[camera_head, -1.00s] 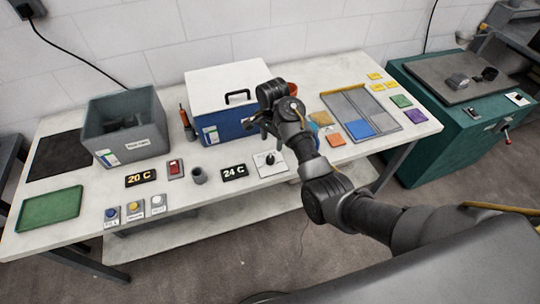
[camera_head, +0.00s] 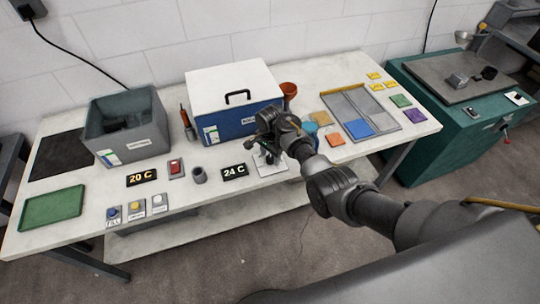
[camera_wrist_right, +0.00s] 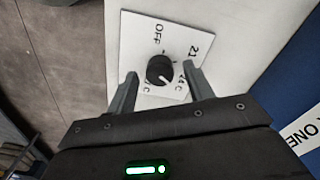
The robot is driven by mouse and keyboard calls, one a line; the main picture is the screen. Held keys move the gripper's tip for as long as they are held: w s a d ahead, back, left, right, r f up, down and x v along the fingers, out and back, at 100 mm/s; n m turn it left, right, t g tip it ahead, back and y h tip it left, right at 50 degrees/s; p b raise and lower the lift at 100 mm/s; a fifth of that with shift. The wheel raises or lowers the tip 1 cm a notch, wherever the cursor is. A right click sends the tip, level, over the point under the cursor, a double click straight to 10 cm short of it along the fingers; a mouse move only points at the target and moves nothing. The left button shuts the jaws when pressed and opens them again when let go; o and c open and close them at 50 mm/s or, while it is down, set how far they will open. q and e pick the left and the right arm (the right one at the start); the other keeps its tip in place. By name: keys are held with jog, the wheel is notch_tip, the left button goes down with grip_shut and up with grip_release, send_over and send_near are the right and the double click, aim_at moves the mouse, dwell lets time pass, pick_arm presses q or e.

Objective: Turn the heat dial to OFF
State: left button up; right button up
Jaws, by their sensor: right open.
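The heat dial (camera_wrist_right: 160,70) is a round black knob on a white square plate (camera_wrist_right: 136,35). In the right wrist view OFF is printed above the knob, 21 at upper right and a partly covered 24 C at right. A small white mark on the knob lies on its lower side, away from OFF. My right gripper (camera_wrist_right: 160,76) is open, with one finger on each side of the knob; I cannot tell whether they touch it. In the head view my right gripper (camera_head: 264,156) hangs over the plate (camera_head: 272,169) and hides most of the knob. My left gripper is out of view.
A blue box with a white lid (camera_head: 236,122) stands close behind the gripper. The sorting tray (camera_head: 387,125) is to the right. The table's front edge is near the plate.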

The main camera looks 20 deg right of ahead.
jog(key=shift+f, duration=0.2)
jog(key=c, duration=1)
jog(key=shift+o, duration=0.2)
